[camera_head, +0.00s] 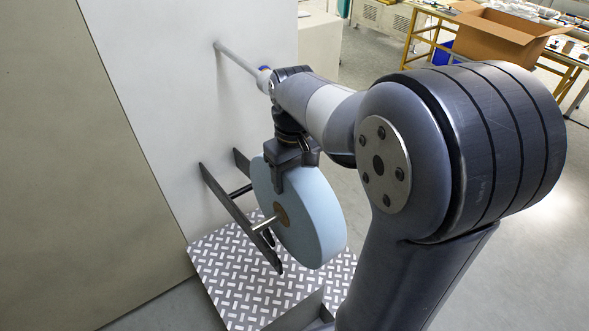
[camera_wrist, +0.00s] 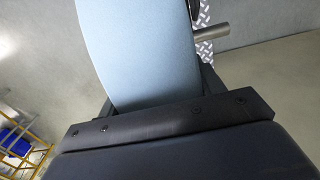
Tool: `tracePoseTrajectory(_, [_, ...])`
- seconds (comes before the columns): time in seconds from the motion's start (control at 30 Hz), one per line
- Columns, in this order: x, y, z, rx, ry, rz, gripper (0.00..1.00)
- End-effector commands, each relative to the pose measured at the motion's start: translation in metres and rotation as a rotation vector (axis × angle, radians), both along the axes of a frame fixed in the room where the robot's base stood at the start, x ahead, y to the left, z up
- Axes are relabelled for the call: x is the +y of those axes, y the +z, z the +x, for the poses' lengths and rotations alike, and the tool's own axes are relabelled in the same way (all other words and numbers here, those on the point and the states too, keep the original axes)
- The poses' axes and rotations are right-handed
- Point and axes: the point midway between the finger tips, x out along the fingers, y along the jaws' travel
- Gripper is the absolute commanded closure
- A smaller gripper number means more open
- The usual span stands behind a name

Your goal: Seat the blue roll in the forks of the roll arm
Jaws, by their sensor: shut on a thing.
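The blue roll (camera_head: 308,215) is a wide light-blue disc with a brown core and a metal shaft (camera_head: 265,224) through it. My gripper (camera_head: 292,175) is shut on the roll's upper rim from above. The roll arm (camera_head: 238,213) has two dark forks that slope down from the pale machine wall. The roll hangs upright beside the near fork, and its shaft end shows close to that fork's lower part. I cannot tell whether the shaft touches the forks. In the wrist view the roll (camera_wrist: 140,50) fills the space beyond the gripper (camera_wrist: 165,118), and a shaft end (camera_wrist: 212,33) sticks out right.
A tread-plate step (camera_head: 225,275) lies below the roll. A pale rod (camera_head: 238,62) sticks out of the machine wall (camera_head: 160,75) above, close to my wrist. A cardboard box (camera_head: 500,35) on a yellow-framed table stands at the back right. Grey floor is free at right.

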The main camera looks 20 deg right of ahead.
Motion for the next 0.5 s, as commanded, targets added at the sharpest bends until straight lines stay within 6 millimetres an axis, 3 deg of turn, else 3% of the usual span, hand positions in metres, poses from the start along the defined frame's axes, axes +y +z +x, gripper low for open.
tracePoseTrajectory(0.5, [0.0, -0.048, 0.001, -0.005, 0.0, 0.0, 0.73])
